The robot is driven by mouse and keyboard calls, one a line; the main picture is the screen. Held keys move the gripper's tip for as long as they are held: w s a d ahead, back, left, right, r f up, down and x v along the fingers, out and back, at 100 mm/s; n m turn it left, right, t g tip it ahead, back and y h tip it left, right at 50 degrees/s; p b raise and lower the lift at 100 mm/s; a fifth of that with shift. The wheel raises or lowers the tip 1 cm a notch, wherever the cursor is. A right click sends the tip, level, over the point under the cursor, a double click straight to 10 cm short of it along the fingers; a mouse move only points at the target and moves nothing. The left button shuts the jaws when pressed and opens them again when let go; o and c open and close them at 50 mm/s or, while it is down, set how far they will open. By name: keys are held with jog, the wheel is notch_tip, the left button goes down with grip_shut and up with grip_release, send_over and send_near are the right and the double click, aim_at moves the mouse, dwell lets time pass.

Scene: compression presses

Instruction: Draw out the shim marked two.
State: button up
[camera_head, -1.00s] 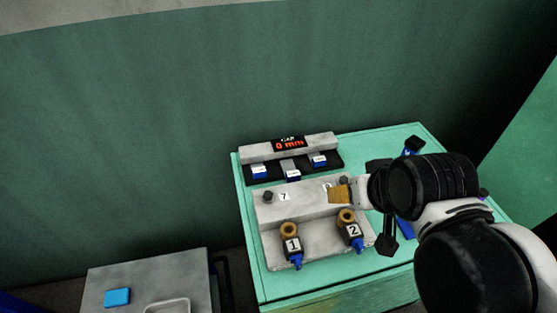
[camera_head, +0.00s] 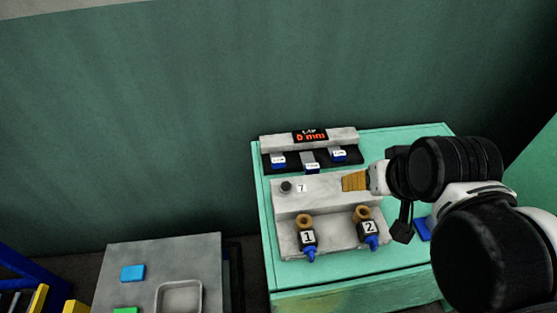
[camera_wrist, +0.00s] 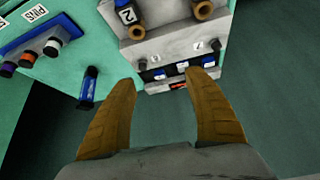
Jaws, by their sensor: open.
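Three small blue tabs with white labels, the left tab (camera_head: 278,161), the middle tab (camera_head: 312,168) and the right tab (camera_head: 339,155), sit in a black slot under the display; their markings are too small to read. They also show in the wrist view as the left tab (camera_wrist: 159,74), middle tab (camera_wrist: 182,66) and right tab (camera_wrist: 208,61). A black block marked 2 (camera_head: 369,229) with a brass ring and blue tip is on the grey fixture's front right; I cannot tell whether it is a shim. My gripper (camera_head: 353,181) is open and empty above the fixture's right side, its ochre fingers (camera_wrist: 162,76) apart.
A similar block marked 1 (camera_head: 307,237) is to the left. A knob (camera_head: 286,187) stands near a 7 label. The red display (camera_head: 311,136) is behind. A blue rack labelled PINS (camera_wrist: 30,42) and a loose blue cylinder (camera_wrist: 88,87) are on the green bench. A grey side table (camera_head: 200,262) is left.

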jog(key=w+a+r+g+p, duration=0.1)
jog(key=w+a+r+g, duration=0.15)
jog(key=w, duration=0.45)
jog(key=n+g+p, duration=0.2)
jog(key=g+p, duration=0.1)
jog(key=g, duration=0.1)
send_over(279, 160)
notch_tip(279, 160, down, 12)
jog(key=shift+f, duration=0.5)
notch_tip(279, 160, down, 11)
jog(key=b, duration=0.3)
jog(key=shift+r, duration=0.15)
